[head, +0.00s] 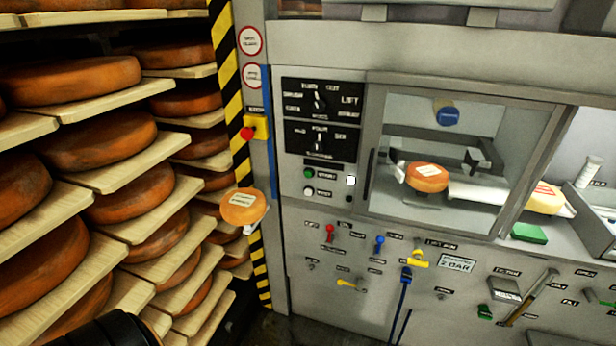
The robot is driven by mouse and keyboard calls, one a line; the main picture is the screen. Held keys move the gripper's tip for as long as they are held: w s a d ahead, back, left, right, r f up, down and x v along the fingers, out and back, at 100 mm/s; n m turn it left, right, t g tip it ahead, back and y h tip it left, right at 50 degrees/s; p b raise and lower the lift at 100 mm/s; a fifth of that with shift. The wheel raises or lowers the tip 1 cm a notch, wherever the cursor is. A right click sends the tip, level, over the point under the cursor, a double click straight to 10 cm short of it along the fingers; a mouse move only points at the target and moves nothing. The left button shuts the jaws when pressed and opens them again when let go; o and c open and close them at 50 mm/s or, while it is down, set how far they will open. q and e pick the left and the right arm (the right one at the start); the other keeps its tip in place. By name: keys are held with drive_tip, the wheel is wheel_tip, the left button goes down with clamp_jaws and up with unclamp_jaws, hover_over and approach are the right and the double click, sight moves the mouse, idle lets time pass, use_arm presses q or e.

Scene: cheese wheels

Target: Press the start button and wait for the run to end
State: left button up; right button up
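The machine's control panel has a green button (308,173) with a small label beside it, too small to read surely; it is likely the start button. A white button (309,191) sits just below it. Above are two black dial plates, the upper dial (320,98) and the lower dial (319,139). Behind the window (480,125), an orange cheese wheel (427,177) with a pale label sits between grey metal parts. A black rounded part, probably of my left arm, shows at the bottom left. Neither gripper's fingers are in view.
Shelves of large orange cheese wheels (68,74) fill the left. A red stop button on a yellow box (258,128) is on the blue-edged post. A small labelled wheel (243,206) is beside the striped post. Levers, including a yellow one (417,259), line the lower panel.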

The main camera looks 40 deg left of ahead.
use_arm(q)
clamp_jaws()
idle(1.3)
